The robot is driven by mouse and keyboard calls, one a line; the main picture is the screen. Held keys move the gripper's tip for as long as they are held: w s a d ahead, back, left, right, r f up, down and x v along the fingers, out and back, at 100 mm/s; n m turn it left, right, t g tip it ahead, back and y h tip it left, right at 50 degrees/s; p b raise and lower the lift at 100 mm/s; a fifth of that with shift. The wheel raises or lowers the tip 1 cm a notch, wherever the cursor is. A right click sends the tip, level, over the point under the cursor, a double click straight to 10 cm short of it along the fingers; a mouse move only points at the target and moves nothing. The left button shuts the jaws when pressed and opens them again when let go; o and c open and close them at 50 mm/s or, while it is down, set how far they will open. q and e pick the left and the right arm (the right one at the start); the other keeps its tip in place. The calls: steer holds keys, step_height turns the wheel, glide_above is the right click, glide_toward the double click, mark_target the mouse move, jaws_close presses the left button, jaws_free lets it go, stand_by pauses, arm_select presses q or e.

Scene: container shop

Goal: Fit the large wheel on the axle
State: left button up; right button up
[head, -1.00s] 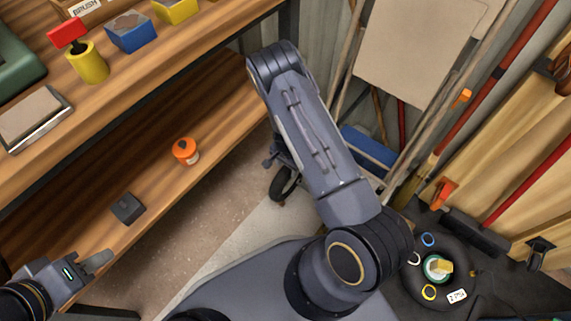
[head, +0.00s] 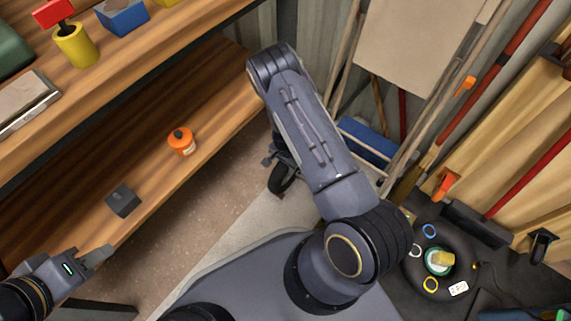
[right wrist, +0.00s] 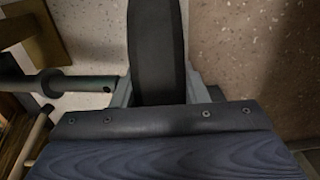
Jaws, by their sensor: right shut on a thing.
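The large wheel shows as a black tyre edge-on in the right wrist view (right wrist: 157,45) and beyond my right arm in the head view (head: 284,180). My right gripper (right wrist: 160,92) is shut on it, one finger on each side. A dark rod with a round collar, which looks like the axle (right wrist: 88,84), lies left of the wheel in the right wrist view. Its right end is close to the wheel; I cannot tell whether they touch. My left gripper (head: 96,255) is by the lower shelf, away from the wheel; its finger gap is not clear.
An orange pot (head: 181,143) and a dark block (head: 123,201) stand on the lower shelf (head: 205,105). Boards and long-handled tools lean at the right, near a blue object (head: 368,145). A round black tray (head: 412,278) holds small rings. Floor (head: 215,175) is open beside the shelf.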

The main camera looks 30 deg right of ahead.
jaws_close()
steer(key=shift+r+p, duration=1.1)
steer(key=shift+r, duration=0.45)
steer(key=shift+s+d+r+t, duration=0.25)
steer(key=shift+s+r+t, duration=0.15)
steer(key=shift+s+r, duration=0.15)
steer(key=shift+s+d+r+t+y+b, duration=0.3)
steer(key=shift+s+r+t+b, duration=0.1)
steer(key=shift+s+r+b, duration=0.25)
